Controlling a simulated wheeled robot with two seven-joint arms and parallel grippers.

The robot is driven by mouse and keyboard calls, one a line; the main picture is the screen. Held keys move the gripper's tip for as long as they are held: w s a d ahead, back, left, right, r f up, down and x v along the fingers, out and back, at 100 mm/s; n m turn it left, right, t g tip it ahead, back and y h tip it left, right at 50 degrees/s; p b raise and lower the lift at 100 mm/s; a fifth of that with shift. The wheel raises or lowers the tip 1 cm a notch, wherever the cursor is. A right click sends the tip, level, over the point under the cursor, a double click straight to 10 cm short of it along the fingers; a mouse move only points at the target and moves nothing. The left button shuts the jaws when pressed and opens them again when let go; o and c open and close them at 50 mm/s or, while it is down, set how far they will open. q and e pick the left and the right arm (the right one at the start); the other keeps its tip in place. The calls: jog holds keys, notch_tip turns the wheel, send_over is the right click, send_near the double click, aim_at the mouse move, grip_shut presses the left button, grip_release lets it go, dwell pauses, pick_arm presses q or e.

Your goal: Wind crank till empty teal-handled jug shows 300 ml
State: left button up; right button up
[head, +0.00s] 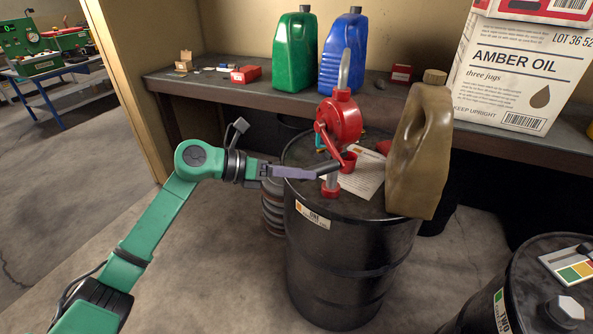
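A red hand-crank pump (338,120) stands upright on a black drum (345,250), with a grey spout pipe (344,70) rising from its top. Its crank has a red arm and a dark grip (329,168) pointing left. My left gripper (308,173), with purple fingers, reaches in from the left and appears closed on the grip's outer end. A small teal piece (318,141) shows behind the pump; it may be the jug's handle, but the rest is hidden. No level marking is readable. My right gripper is out of view.
A tan jug (421,150) stands at the drum's right edge, beside a paper sheet (362,182). Green (295,52) and blue (343,55) jugs and an amber oil carton (517,75) stand on the shelf (215,85) behind. Another drum (520,275) is at lower right.

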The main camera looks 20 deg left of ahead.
pick_arm(q)
grip_shut()
jog(key=w+a+f+b, duration=0.3)
jog(key=a+f+b, duration=0.1)
jog(key=f+b, duration=0.1)
jog(key=shift+w+b, duration=0.35)
jog(key=shift+c, duration=0.9)
grip_release()
jog(key=shift+w+a, duration=0.3)
jog(key=shift+w, duration=0.05)
jog(key=o, duration=0.5)
jog(key=shift+w+a+f, duration=0.1)
jog(key=shift+s, duration=0.2)
